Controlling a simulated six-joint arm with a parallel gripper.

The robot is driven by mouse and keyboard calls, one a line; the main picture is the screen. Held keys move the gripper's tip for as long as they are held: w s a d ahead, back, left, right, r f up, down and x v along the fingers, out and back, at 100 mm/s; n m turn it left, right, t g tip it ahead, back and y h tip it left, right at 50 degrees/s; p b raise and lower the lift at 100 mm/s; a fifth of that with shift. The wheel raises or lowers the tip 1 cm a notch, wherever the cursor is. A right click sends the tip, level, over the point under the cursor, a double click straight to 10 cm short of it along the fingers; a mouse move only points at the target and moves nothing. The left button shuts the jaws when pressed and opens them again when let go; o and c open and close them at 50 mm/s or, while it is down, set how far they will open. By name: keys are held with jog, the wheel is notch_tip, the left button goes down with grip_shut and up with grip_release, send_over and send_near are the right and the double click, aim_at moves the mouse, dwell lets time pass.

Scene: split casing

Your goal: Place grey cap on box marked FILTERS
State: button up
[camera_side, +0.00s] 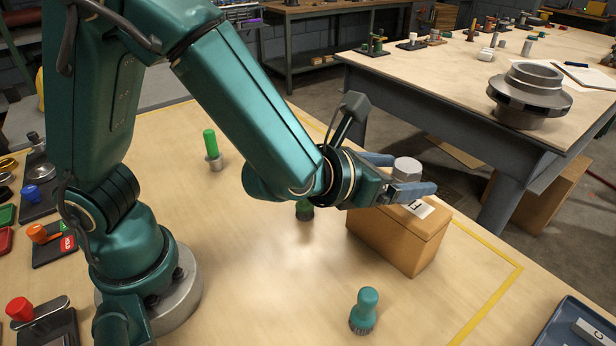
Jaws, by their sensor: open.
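The grey cap (407,168) is a small light-grey piece with a faceted rim. It is at the tan box (398,240), by the back part of its lid. The box has a white label (419,208) on top, with only an "F" readable; my gripper covers part of the lid. My gripper (406,174) is open, with one blue-grey finger on the far side of the cap and one on the near side. The near finger hides the cap's lower part, so I cannot tell if it rests on the lid.
A teal-handled brush (365,312) stands in front of the box. A green-topped piece (212,150) stands further back, and a dark green piece (304,210) is left of the box. A blue tray (580,330) is at the lower right. The table front between them is clear.

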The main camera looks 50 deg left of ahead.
aim_at(398, 174)
jog(key=v, duration=0.6)
jog(key=shift+s+r, duration=0.2)
jog(key=shift+s, duration=0.1)
jog(key=s+a+f+n+g+y, duration=0.1)
jog(key=s+a+n+g+y, duration=0.25)
jog(key=a+n, duration=0.45)
jog(key=s+a+f+n+g+y, duration=0.1)
jog(key=s+a+n+g+y, duration=0.2)
jog(key=a+n, duration=0.5)
jog(key=s+d+r+n+g+h, duration=0.1)
jog(key=s+d+n+h, duration=0.4)
jog(key=n, duration=1.5)
jog(key=shift+s+d+r+n+h, duration=0.35)
jog(key=shift+s+d+r, duration=0.3)
jog(key=shift+s+d, duration=0.3)
